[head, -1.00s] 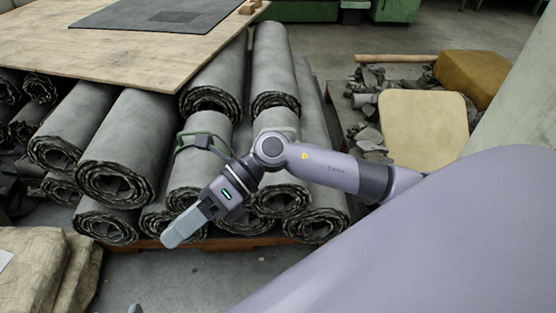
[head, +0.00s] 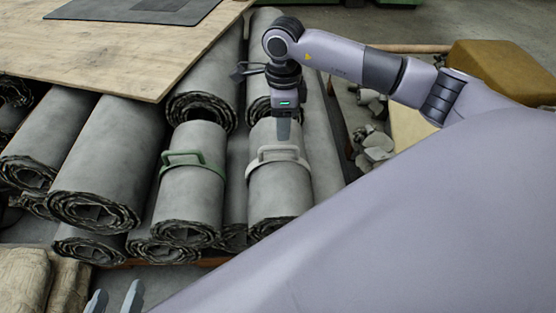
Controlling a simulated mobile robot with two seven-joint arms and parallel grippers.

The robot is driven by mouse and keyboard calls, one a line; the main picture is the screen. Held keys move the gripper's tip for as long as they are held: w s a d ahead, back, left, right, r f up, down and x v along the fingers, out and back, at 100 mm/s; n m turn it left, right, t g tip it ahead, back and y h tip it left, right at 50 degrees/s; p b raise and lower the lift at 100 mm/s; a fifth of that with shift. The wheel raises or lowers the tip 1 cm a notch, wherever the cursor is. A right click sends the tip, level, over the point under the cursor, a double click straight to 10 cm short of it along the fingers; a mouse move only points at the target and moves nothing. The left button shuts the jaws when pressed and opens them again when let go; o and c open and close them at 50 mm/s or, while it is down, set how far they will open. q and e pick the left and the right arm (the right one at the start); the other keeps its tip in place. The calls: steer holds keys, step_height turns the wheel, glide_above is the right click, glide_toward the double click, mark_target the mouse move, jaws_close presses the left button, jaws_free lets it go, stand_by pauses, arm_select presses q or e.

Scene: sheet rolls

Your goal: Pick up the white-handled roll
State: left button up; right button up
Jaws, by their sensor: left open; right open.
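The white-handled roll (head: 281,196) is a grey sheet roll with a pale band and handle (head: 277,152) around it. It lies on the stack in the head view, right of centre. My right gripper (head: 283,132) points down just above the white handle, its fingers seen edge-on and overlapping in view. It is open; I cannot tell whether it touches the handle. My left gripper (head: 115,299) shows only as two separate grey fingertips at the bottom left edge, open and well away from the roll.
A similar roll with a green handle (head: 183,157) lies just left. Larger grey rolls (head: 110,160) are stacked further left and behind. A wooden board (head: 120,60) covers the back left of the stack. A brown block (head: 500,72) and rubble (head: 375,145) lie to the right.

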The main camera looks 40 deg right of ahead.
mark_target(279, 143)
steer(key=shift+f+b, duration=0.3)
steer(key=shift+f, duration=0.65)
steer(key=f, duration=0.1)
steer(key=f+b, duration=0.1)
steer(key=f, duration=0.1)
steer(key=f+b, duration=0.1)
steer(key=f, duration=0.1)
steer(key=shift+w+a+f, duration=0.15)
steer(key=shift+w+a, duration=0.1)
steer(key=shift+a, duration=0.05)
arm_select(q)
steer(key=shift+w+d+f+h, duration=0.15)
steer(key=shift+d+h, duration=0.2)
steer(key=shift+d, duration=0.15)
steer(key=shift+w+d+f+h, duration=0.15)
steer(key=shift+d+h, duration=0.2)
steer(key=shift+d, duration=0.15)
arm_select(e)
jaws_close()
steer(key=shift+w+r, duration=0.2)
steer(key=shift+r, duration=0.15)
